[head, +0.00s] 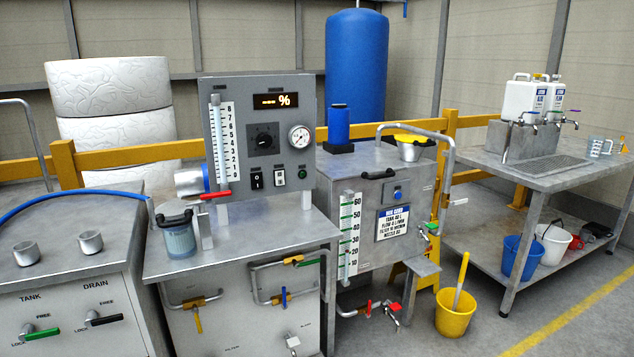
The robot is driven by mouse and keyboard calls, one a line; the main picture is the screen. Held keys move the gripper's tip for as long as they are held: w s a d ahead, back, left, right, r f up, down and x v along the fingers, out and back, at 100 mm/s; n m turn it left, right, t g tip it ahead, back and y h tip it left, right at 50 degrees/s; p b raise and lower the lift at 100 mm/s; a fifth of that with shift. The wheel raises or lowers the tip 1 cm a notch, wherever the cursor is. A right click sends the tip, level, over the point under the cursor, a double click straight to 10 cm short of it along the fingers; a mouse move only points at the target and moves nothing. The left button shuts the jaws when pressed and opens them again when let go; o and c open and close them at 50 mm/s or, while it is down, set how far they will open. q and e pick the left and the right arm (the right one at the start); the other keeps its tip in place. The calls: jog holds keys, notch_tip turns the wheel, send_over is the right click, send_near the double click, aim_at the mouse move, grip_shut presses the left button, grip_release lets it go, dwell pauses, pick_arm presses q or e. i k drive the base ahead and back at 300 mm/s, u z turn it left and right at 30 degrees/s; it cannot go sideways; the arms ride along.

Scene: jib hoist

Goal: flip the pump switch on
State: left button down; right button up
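A grey control panel (262,110) stands upright on the middle metal bench. Neither of my grippers is in view.
A red-handled valve (215,194) and a lidded clear filter cup (179,238) stand near the panel's left side. A metal tank (365,200) with a scale and pipe is to the right. A yellow bucket (455,313) stands on the floor. The bench front (270,238) is clear.

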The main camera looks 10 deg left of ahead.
aim_at(256, 184)
jog(key=z, duration=0.2)
jog(key=i, duration=1.05)
jog(key=u, duration=0.55)
jog(key=i, duration=0.4)
jog(key=u, duration=0.35)
